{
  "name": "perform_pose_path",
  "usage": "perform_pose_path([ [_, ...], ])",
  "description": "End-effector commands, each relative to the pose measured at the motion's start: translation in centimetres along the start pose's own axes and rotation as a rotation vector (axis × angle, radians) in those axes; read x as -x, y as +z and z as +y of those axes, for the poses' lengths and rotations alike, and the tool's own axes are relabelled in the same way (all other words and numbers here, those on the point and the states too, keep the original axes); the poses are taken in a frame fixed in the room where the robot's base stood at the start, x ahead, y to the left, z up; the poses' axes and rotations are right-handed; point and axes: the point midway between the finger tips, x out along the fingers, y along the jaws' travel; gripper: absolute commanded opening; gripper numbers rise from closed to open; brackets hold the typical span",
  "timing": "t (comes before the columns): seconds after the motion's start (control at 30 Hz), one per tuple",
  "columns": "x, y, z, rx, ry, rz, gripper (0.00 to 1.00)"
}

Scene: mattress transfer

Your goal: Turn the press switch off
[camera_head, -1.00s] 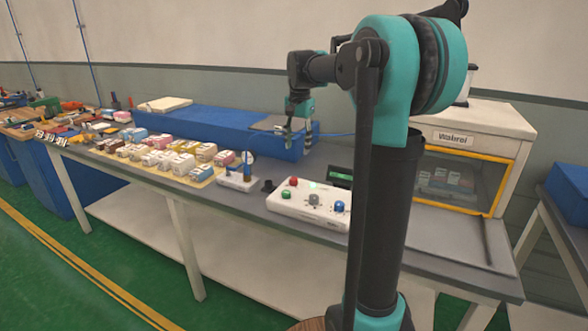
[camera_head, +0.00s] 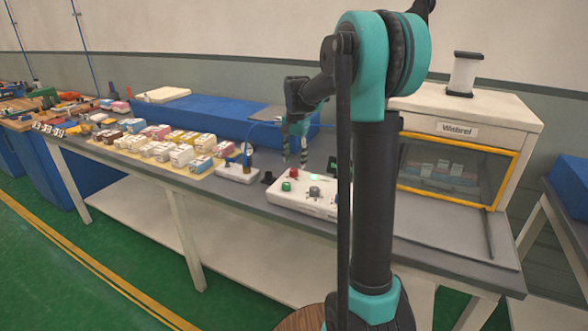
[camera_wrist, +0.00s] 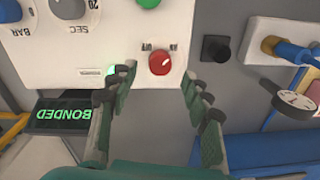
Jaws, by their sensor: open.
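The white control box (camera_head: 290,200) sits on the grey bench, left of my arm's column. It carries a red button (camera_head: 293,172), a green button (camera_head: 286,186), a grey knob (camera_head: 314,191) and a small lit green spot. My gripper (camera_head: 294,164) points down just above the red button. In the wrist view, the red button (camera_wrist: 160,61) lies between and beyond the open fingers of my gripper (camera_wrist: 158,85), with small marks beside it. The green button (camera_wrist: 148,2) is cut off at the top edge. I cannot tell whether the fingers touch the box.
A black knob (camera_wrist: 216,48) stands beside the box. A white fixture with a gauge (camera_head: 238,173) is to the left. Several small boxes (camera_head: 160,150) lie farther left. A green-lit display reading BONDED (camera_wrist: 75,115) and a glass-fronted cabinet (camera_head: 460,120) are close by.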

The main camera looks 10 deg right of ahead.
Motion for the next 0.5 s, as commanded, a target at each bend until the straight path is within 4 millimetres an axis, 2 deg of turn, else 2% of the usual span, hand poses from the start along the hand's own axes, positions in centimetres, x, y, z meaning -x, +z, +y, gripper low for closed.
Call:
perform_pose_path([
  [0.03, -0.9, 0.0, 0.0, 0.0, 0.0, 0.0, 0.49],
  [0.2, -3.0, 0.0, 0.0, 0.0, 0.0, 0.0, 0.49],
  [0.5, -4.1, 0.0, 0.0, 0.0, 0.0, 0.0, 0.49],
])
